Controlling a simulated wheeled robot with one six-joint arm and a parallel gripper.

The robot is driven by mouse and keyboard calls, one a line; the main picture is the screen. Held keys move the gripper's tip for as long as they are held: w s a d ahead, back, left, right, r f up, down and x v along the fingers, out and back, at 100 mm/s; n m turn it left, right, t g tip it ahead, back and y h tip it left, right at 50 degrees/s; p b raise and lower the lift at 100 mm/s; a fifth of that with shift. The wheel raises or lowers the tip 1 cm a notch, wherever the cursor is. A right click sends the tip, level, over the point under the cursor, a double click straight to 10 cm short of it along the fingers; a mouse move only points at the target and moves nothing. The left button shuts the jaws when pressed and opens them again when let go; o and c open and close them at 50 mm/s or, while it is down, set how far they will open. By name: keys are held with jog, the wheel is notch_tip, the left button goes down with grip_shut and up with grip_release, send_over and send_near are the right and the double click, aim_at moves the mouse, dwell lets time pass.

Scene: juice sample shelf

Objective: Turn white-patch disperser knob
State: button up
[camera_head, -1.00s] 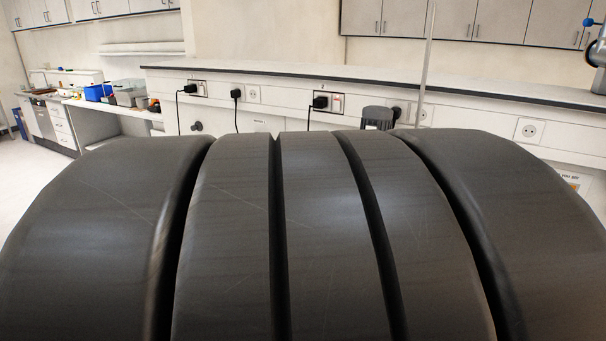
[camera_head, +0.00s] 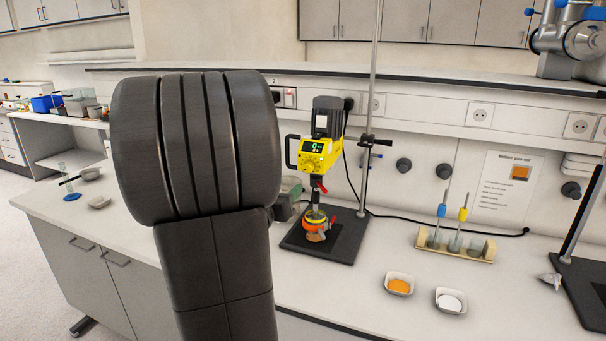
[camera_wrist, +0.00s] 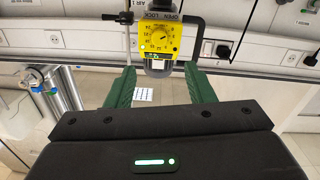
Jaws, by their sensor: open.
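A yellow disperser head with a black motor (camera_head: 320,150) stands on a dark stand behind the bench's front edge. Its lit display faces front. In the wrist view, a yellow dial knob (camera_wrist: 159,40) with printed numbers shows close up, just beyond my fingertips. My gripper (camera_wrist: 159,68) is open, its two green fingers apart on either side below the dial, with nothing between them.
An orange-rimmed vessel (camera_head: 316,224) sits under the disperser. Two small dishes, one with orange content (camera_head: 399,286) and one with white (camera_head: 450,301), lie to its right. A rack of tubes (camera_head: 455,245) and another stand (camera_head: 580,285) are farther right. A cable runs along the back.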

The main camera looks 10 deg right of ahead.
aim_at(307, 169)
jog(key=p+x, duration=0.2)
jog(key=x, duration=1.1)
jog(key=shift+w+d, duration=0.2)
jog(key=shift+w, duration=0.1)
jog(key=c, duration=1)
jog(key=shift+m, duration=0.4)
jog(key=m+b, duration=0.2)
jog(key=m, duration=0.2)
jog(key=shift+m+b, duration=0.3)
jog(key=shift+b, duration=0.1)
jog(key=m+b, duration=0.3)
jog(key=m, duration=0.3)
jog(key=shift+y, duration=0.3)
